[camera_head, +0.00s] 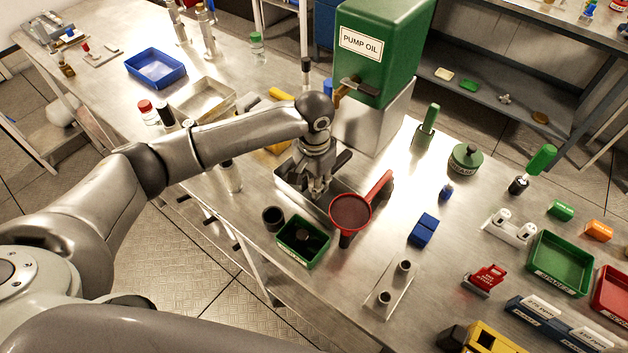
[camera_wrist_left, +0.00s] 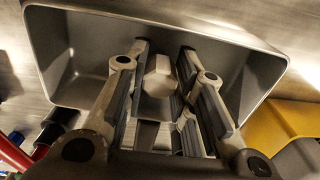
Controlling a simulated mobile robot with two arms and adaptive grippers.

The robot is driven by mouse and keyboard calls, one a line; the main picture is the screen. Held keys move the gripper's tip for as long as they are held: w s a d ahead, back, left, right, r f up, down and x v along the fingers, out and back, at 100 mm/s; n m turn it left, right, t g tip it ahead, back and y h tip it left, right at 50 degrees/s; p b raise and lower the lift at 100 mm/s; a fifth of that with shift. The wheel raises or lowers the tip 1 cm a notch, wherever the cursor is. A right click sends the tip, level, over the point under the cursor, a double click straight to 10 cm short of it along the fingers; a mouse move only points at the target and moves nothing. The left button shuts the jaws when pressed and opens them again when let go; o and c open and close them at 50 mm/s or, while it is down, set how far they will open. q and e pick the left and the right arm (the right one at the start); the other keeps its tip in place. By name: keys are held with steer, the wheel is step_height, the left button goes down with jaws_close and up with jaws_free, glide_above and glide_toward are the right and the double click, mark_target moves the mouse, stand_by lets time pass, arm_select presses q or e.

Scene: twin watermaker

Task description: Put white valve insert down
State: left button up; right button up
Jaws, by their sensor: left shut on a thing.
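My left gripper (camera_head: 318,188) points down into a grey metal tray (camera_head: 288,184) in front of the pump oil tank. In the left wrist view, the gripper (camera_wrist_left: 160,95) is shut on a white, faceted piece, the white valve insert (camera_wrist_left: 158,76). The insert sits between the fingers, over the inside of the tray (camera_wrist_left: 60,55). I cannot tell whether it touches the tray floor. In the head view the fingers hide the insert. My right gripper is not in view.
A red strainer (camera_head: 350,212) and a green bin (camera_head: 303,242) stand close in front of the tray. The green pump oil tank (camera_head: 385,50) rises behind it. A yellow object (camera_wrist_left: 275,125) lies close beside the tray. Blue blocks (camera_head: 424,229) lie to the right.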

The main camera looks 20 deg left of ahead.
arm_select(q)
steer(key=shift+f, duration=0.1)
steer(key=o, duration=1)
steer(key=shift+r, duration=0.3)
steer(key=shift+r+b, duration=1)
steer(key=shift+r, duration=4.85)
